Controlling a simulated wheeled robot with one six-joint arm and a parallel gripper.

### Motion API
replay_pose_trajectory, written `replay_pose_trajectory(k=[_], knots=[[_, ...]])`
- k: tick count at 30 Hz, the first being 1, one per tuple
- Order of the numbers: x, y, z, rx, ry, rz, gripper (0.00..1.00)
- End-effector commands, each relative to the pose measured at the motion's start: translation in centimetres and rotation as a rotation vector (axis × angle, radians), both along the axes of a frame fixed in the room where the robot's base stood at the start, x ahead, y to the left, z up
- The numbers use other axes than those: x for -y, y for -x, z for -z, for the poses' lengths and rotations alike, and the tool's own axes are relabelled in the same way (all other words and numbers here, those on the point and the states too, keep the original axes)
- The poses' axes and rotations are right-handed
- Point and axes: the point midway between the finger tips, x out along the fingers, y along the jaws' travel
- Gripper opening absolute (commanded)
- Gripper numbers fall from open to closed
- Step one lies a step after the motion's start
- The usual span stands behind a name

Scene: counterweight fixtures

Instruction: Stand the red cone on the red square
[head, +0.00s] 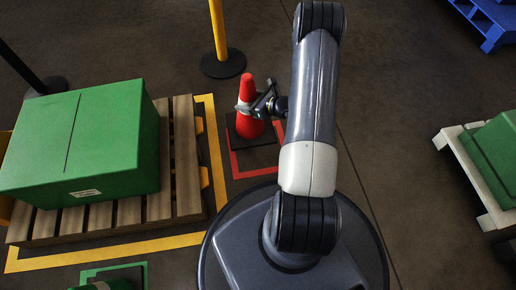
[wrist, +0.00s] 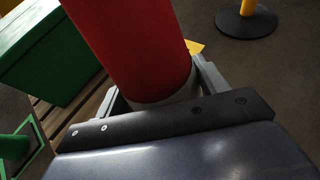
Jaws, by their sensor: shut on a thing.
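The red cone (head: 250,127) has a pale band and a dark square base, and looks about upright. My gripper (head: 251,106) is shut on it at the band, reaching in from the right. In the wrist view the red cone (wrist: 128,45) fills the space between my gripper's fingers (wrist: 160,98). The red square (head: 236,174) is an outline on the floor. The cone's base appears over its far part and hides some of it. I cannot tell whether the base touches the floor.
A wooden pallet (head: 185,150) with a green box (head: 110,135) stands at left inside a yellow outline (head: 215,150). A yellow post (head: 219,30) on a black base stands behind the cone. A green outline (head: 115,267) lies at front left. A pale pallet (head: 459,160) is at right.

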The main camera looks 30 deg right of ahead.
Motion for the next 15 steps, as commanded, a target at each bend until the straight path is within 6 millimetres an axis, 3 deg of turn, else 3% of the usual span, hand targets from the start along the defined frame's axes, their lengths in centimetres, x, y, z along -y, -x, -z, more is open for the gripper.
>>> replay_pose_trajectory(k=[1, 6, 15], knots=[[0.8, 0.2, 1.3, 0.0, -0.004, 0.004, 0.07], [2.3, 1.0, 4.4, 0.004, -0.009, 0.002, 0.07], [3.0, 1.6, 7.3, 0.008, -0.012, 0.0, 0.07]])
